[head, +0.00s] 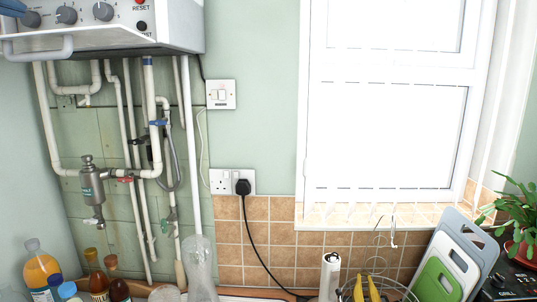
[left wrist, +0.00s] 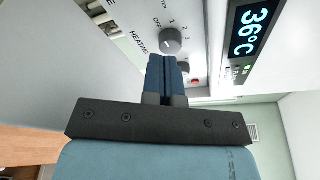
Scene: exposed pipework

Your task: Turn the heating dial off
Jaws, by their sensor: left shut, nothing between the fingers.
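The heating dial (left wrist: 171,41) is a grey round knob on the white boiler panel in the left wrist view, with "HEATING" and "OFF" printed beside it. Its pointer setting is too small to read surely. My left gripper (left wrist: 168,60) has its blue fingers shut and empty, with the tips just by the dial's lower edge; I cannot tell if they touch. In the head view several grey knobs sit on the boiler front (head: 170,30), and part of my left gripper (head: 12,6) shows at the top left corner. My right gripper is not seen.
A second knob (left wrist: 185,67) and a red button (left wrist: 195,82) lie beyond the fingers. A display (left wrist: 250,32) reads 36°C. White pipes (head: 150,110) run below the boiler. Bottles (head: 41,268) and a plant (head: 515,220) stand at the sides below.

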